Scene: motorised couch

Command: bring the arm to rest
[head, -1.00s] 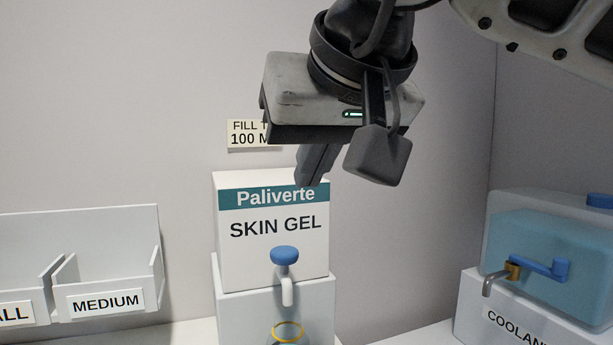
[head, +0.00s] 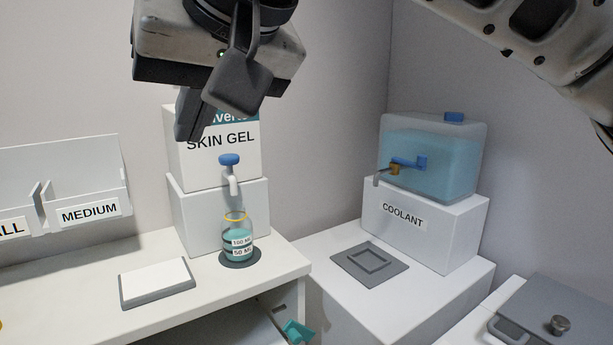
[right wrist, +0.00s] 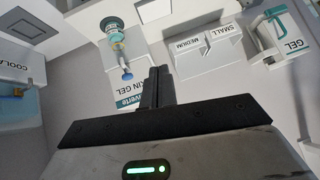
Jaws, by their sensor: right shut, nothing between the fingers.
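My right gripper (head: 188,130) hangs from the top of the head view, empty, its fingers shut together. It is raised in front of the white SKIN GEL box (head: 215,150) and hides part of its label. In the right wrist view the closed fingers (right wrist: 157,82) stand in the middle, with nothing between them, and the scene appears upside down. A light arm link of mine crosses the upper right of the head view. My left gripper is not in view.
A flask (head: 238,245) with teal liquid stands on a dark round pad below the blue-topped tap (head: 229,160). A coolant tank (head: 430,155) stands on a white block at right. MEDIUM bin (head: 90,212) is at left. A white pad (head: 155,280) lies on the counter.

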